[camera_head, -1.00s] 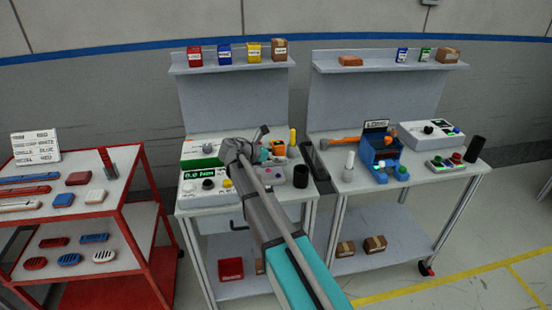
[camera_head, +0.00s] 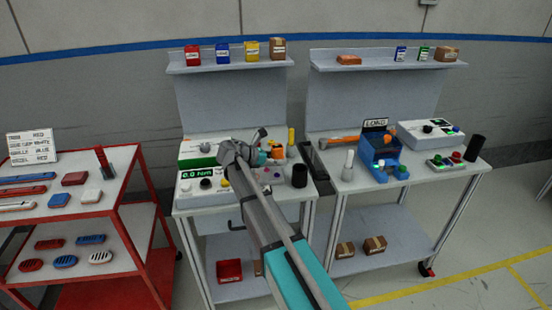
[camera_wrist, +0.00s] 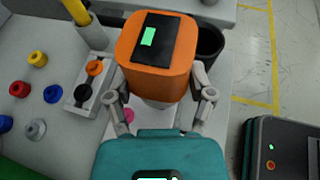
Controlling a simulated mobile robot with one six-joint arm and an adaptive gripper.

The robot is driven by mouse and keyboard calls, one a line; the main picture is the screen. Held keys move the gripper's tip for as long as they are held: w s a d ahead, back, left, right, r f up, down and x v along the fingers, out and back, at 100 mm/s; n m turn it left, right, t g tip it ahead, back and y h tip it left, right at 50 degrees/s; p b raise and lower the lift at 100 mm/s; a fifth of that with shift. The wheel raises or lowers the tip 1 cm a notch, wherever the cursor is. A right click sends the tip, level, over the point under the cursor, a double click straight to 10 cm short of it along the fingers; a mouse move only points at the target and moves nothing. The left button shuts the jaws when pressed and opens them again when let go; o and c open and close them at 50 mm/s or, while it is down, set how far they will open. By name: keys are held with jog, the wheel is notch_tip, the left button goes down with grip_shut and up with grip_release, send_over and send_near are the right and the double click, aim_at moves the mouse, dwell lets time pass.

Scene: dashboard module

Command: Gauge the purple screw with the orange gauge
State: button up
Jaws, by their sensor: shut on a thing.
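The orange gauge (camera_wrist: 160,72) is a rounded block with a black panel and a green screen. In the wrist view it sits between the two grey fingers of my gripper (camera_wrist: 160,104), which is shut on it. In the head view the gauge (camera_head: 278,152) shows as a small orange patch above the left bench top, partly hidden by my arm. A magenta-purple round head (camera_wrist: 122,128), which looks like the purple screw, shows beside my left finger on a light surface. The screw's shaft is not visible, and I cannot tell whether the gauge touches it.
A grey block with an orange and a black knob (camera_wrist: 83,95) lies left of the gauge. Yellow, red and blue round pieces (camera_wrist: 20,89) stand farther left. A black cup (camera_wrist: 209,45) is behind right. A dark box (camera_wrist: 283,150) is at lower right. A yellow cylinder (camera_head: 291,136) stands nearby.

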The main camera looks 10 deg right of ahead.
aim_at(275, 174)
jog(key=shift+f+b, duration=2.6)
jog(key=shift+f, duration=0.2)
jog(key=shift+a+f+b, duration=0.1)
jog(key=shift+f+b, duration=0.4)
jog(key=o, duration=1.2)
jog(key=shift+c, duration=0.2)
jog(key=shift+r, duration=0.15)
notch_tip(275, 174, up, 8)
jog(key=p, duration=0.8)
jog(key=shift+r, duration=0.1)
